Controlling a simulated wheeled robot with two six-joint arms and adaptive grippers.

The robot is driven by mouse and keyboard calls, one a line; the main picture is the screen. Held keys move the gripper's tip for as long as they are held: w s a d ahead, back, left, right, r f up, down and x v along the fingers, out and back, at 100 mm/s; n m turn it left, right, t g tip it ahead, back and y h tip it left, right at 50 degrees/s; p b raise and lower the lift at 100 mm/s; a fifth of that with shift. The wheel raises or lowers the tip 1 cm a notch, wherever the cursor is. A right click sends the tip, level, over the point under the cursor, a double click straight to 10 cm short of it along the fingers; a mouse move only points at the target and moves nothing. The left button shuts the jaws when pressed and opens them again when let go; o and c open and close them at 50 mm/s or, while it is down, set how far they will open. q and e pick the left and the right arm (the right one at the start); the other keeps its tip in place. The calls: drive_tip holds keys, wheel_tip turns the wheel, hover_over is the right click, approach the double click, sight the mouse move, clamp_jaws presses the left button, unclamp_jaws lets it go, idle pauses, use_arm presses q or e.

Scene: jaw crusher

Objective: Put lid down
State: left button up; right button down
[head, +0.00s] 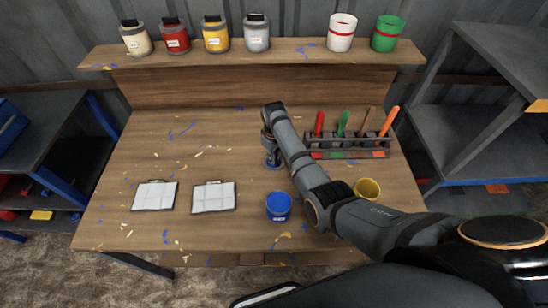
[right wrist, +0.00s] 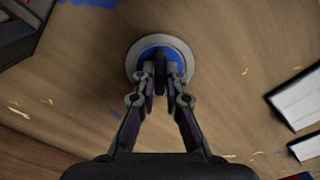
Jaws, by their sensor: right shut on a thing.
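My right gripper (head: 270,151) points down over the middle of the workbench. In the right wrist view its fingers (right wrist: 160,78) are closed on the dark knob of a round lid (right wrist: 133,58), which has a pale grey rim and a blue centre. In the head view the lid (head: 271,163) is a small blue disc just under the fingers, partly hidden by them. It is flat and at or very near the tabletop; I cannot tell whether it touches. A blue can (head: 278,207) stands nearer the front edge, apart from the lid. My left gripper is out of view.
A yellow can (head: 367,189) stands beside my right forearm. A rack (head: 347,142) with several coloured-handled tools is to the right. Two clipboards (head: 155,196) (head: 213,196) lie at left. Paint containers line the back shelf (head: 280,58). The left-back tabletop is clear apart from paint flecks.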

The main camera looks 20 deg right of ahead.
drive_tip(key=c, duration=1.9)
unclamp_jaws()
drive_tip(key=shift+f, duration=0.15)
drive_tip(key=o, duration=0.5)
drive_tip(key=shift+r, duration=0.25)
wheel_tip(320, 180, up, 12)
drive_tip(key=shift+f, duration=0.1)
